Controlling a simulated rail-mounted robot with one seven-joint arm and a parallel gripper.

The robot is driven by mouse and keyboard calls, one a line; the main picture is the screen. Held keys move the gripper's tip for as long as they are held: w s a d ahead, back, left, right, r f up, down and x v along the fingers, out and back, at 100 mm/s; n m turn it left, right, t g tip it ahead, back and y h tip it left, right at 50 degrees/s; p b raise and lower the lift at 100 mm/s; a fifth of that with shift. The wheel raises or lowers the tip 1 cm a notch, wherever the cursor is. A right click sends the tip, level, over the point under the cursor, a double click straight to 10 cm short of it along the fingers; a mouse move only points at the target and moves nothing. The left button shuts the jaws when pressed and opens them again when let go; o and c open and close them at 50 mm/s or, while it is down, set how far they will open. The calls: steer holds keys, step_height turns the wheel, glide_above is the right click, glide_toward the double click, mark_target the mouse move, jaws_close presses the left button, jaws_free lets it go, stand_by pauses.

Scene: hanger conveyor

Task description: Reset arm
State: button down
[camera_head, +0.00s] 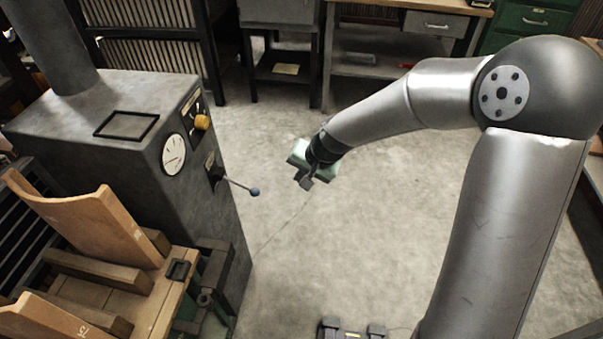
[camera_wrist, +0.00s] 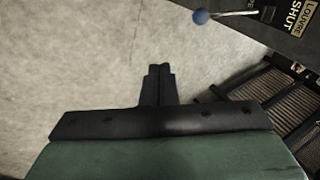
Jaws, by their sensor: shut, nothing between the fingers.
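My gripper (camera_head: 306,180) hangs over the bare concrete floor in the head view, to the right of the grey machine cabinet. In the wrist view my gripper (camera_wrist: 159,70) has its two fingers together with nothing between them. My arm reaches in from the right side of the head view. A lever with a blue ball knob (camera_head: 255,191) sticks out from the cabinet, to the left of my gripper and apart from it. The knob (camera_wrist: 200,16) also shows at the top of the wrist view.
The grey cabinet (camera_head: 195,240) carries a round dial (camera_head: 173,155) and a yellow knob (camera_head: 202,122). Curved wooden pieces (camera_head: 90,225) stand on a wooden rack at the lower left. Workbenches and a drawer (camera_head: 437,24) line the back. The floor (camera_head: 370,230) around my gripper is clear.

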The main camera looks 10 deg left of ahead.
stand_by(0.4)
steer(key=s+d+r+n+g+h+p, duration=0.1)
steer(key=s+d+r+h+p, duration=0.1)
steer(key=s+d+r, duration=0.5)
steer(key=s+d+r+n+g+h+p, duration=0.1)
steer(key=s+d+r+p, duration=0.4)
steer(key=s+d, duration=0.8)
steer(key=s+r+h, duration=0.1)
steer(key=s+r, duration=0.2)
steer(key=s, duration=0.1)
steer(key=shift+d+r+n, duration=0.15)
steer(key=shift+d+n, duration=0.05)
steer(key=shift+n, duration=0.1)
